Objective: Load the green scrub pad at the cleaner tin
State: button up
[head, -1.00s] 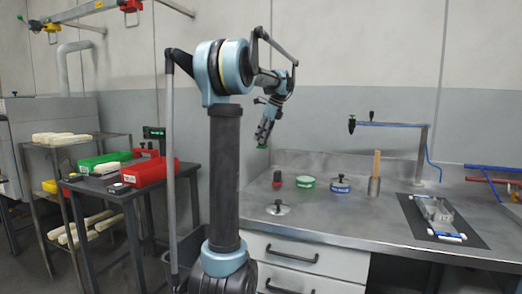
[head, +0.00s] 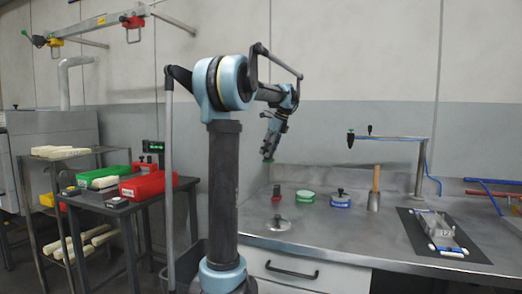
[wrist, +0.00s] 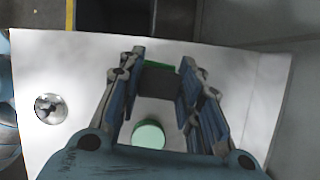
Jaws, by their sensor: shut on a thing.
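My gripper (head: 268,158) is shut on the green scrub pad (wrist: 158,63), held above the bench. In the wrist view the pad shows as a green edge on a dark block between the fingers (wrist: 160,85). A round green tin (head: 306,197) stands on the bench, right of and below my gripper. A pale green disc (wrist: 148,135) shows between the fingers in the wrist view and looks like its top. A tin with a blue band (head: 340,201) and a knob on top stands to its right. I cannot read either label.
A grey knobbed lid (head: 278,225) lies nearer on the bench (head: 310,235). A small red item (head: 276,195) stands left of the green tin.

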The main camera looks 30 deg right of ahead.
jog(key=s+d+f+m+h, duration=0.1)
jog(key=s+d+f+m, duration=0.25)
jog(key=s+d, duration=0.25)
jog(key=s+d+f+m+h, duration=0.2)
jog(key=s+d+f+m, duration=0.15)
jog(key=s+d, duration=0.25)
jog(key=shift+m+t, duration=0.3)
jog(key=shift+t, duration=0.1)
jog(key=shift+s+f, duration=0.15)
jog(key=shift+f, duration=1.15)
jog(key=shift+s+f, duration=0.15)
jog(key=shift+f, duration=1.15)
jog(key=shift+a+f, duration=0.1)
jog(key=shift+f, duration=0.45)
notch_tip(320, 180, up, 7)
dwell(0.8)
jog(key=shift+w, duration=0.1)
dwell(0.6)
